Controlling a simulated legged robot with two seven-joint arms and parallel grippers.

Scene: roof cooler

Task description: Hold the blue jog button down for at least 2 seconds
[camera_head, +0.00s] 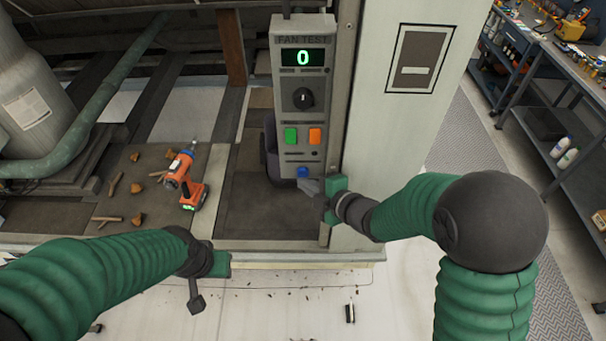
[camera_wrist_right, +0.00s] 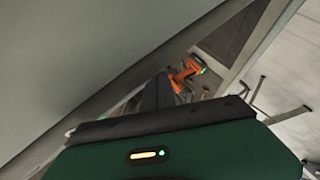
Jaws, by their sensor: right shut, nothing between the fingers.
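The grey fan test box (camera_head: 303,100) stands upright beside a pale panel. Its green display (camera_head: 303,58) reads 0. The blue jog button (camera_head: 302,172) is near the bottom of its face, below the green button (camera_head: 291,136) and orange button (camera_head: 315,136). My right gripper (camera_head: 306,186) is shut and empty, its tips just below and right of the blue button; I cannot tell whether they touch it. Its dark fingers show in the right wrist view (camera_wrist_right: 155,95), where the button is not visible. My left gripper (camera_head: 196,301) is low at the left, away from the box; its jaws are unclear.
An orange drill (camera_head: 184,181) stands on the deck left of the box, with several small brown pieces beside it. A black dial (camera_head: 303,98) sits on the box. The pale panel (camera_head: 400,120) stands close to my right gripper. A workbench (camera_head: 570,75) is at the far right.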

